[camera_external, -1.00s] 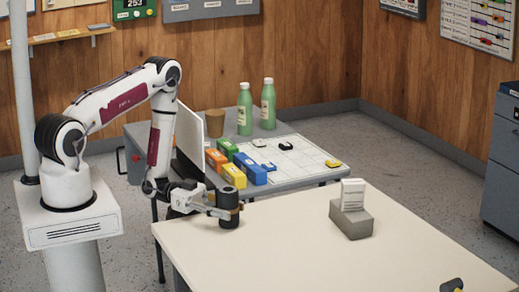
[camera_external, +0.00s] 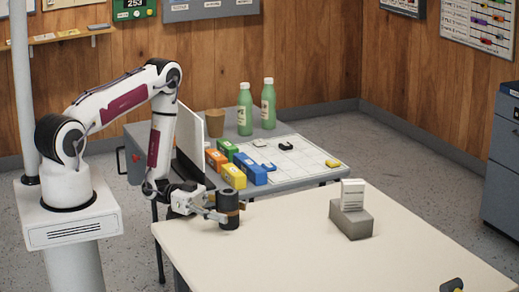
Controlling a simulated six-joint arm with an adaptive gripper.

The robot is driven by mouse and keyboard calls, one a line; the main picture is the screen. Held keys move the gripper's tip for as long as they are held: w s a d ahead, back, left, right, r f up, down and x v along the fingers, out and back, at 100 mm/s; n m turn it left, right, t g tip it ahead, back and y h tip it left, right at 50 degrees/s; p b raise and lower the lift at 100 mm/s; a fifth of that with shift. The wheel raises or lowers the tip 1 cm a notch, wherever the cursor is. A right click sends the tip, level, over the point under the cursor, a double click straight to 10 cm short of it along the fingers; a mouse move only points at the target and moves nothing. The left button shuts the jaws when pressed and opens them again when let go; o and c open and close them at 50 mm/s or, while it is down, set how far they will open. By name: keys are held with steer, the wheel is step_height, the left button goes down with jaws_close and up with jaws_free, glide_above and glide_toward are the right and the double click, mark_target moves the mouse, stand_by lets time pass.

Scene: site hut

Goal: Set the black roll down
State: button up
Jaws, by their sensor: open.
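The black roll (camera_external: 228,215) stands upright on the near cream table (camera_external: 300,250), close to its far left corner. It is dark with a brown band around its middle. My gripper (camera_external: 224,213) is open at the roll, with its fingers low and level beside it. The fingertips are small in this view, and I cannot tell whether they touch the roll.
A grey block with a white card (camera_external: 351,219) stands right of centre on the cream table. Behind, a grey table holds coloured boxes (camera_external: 250,169), green bottles (camera_external: 245,110) and a brown cup (camera_external: 215,123). The cream table's middle is clear.

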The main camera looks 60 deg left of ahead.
steer(key=shift+r, duration=0.1)
steer(key=shift+v, duration=6.05)
steer(key=shift+w, duration=0.1)
steer(key=shift+w, duration=0.1)
